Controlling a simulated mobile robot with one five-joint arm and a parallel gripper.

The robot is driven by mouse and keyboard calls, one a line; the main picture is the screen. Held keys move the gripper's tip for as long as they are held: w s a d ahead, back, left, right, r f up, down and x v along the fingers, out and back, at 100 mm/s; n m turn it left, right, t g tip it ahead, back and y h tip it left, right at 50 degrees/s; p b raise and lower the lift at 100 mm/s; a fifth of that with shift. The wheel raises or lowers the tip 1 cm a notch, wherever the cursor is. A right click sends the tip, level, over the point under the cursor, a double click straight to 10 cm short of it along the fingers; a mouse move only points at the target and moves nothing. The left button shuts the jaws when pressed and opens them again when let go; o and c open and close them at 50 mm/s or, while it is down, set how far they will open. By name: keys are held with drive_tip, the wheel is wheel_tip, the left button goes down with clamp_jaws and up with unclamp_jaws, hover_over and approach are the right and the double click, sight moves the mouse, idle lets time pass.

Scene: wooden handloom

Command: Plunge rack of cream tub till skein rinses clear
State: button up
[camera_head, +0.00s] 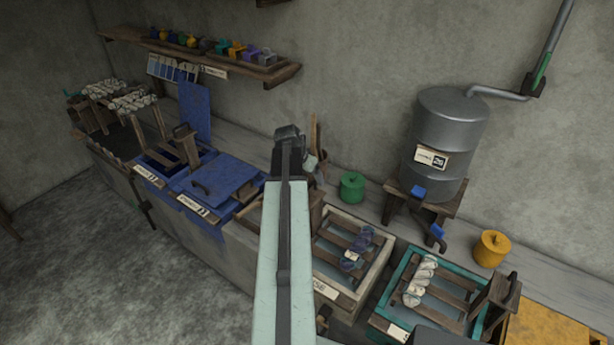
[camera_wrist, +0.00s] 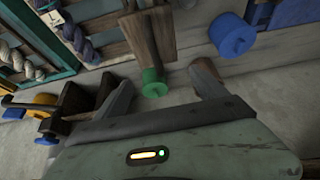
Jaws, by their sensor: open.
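The cream tub (camera_head: 371,279) stands in the row of vats, partly hidden by my arm. A blue-grey skein (camera_head: 357,247) lies across its slatted wooden rack (camera_head: 333,241); the skein also shows at upper left in the wrist view (camera_wrist: 76,38). A wooden upright (camera_wrist: 150,38) at the tub's end shows in the wrist view; in the head view my arm mostly hides it. My gripper (camera_head: 287,138) is raised above the vats. Its two fingers are apart and empty in the wrist view (camera_wrist: 165,72), with the green canister (camera_wrist: 153,84) seen beyond the gap.
A teal tub (camera_head: 375,320) with a white skein (camera_head: 420,281) stands right of the cream tub. A metal barrel (camera_head: 446,140) on a wooden stand and an orange canister (camera_head: 491,250) stand behind. Blue vats (camera_head: 222,178) are at left. The floor (camera_head: 90,260) in front is clear.

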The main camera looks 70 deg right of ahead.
drive_tip(key=shift+f+b, duration=2.45)
drive_tip(key=shift+f, duration=0.55)
drive_tip(key=shift+c, duration=0.3)
clamp_jaws()
